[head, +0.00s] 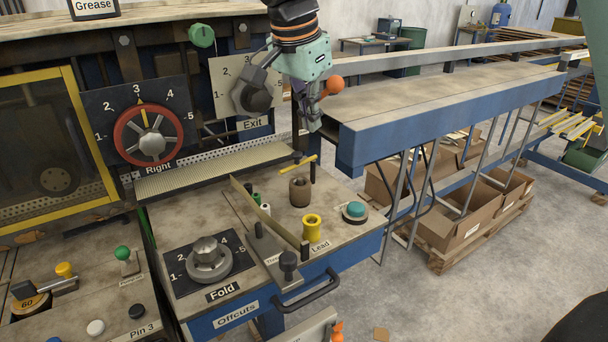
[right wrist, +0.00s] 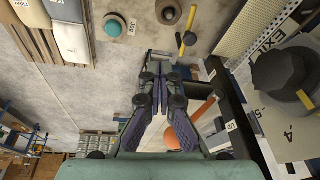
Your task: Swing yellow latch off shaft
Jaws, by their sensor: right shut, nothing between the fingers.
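The yellow latch (head: 297,166) is a thin bar on the worktop below the Exit dial, beside a short dark upright post (head: 312,172). In the right wrist view the latch (right wrist: 181,46) shows beyond the fingertips, close to a dark round knob (right wrist: 189,38). Whether it rests on the shaft is unclear. My right gripper (head: 314,127) hangs above and slightly right of the latch, pointing down, apart from it. Its fingers (right wrist: 160,82) are together and empty. My left gripper is not in view.
An orange ball knob (head: 335,85) is close beside my right gripper. The blue-edged outfeed table (head: 430,105) stands to the right. A brown cylinder (head: 299,192), yellow spool (head: 312,226) and teal button (head: 354,210) stand in front of the latch. The Exit dial (head: 252,97) is behind left.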

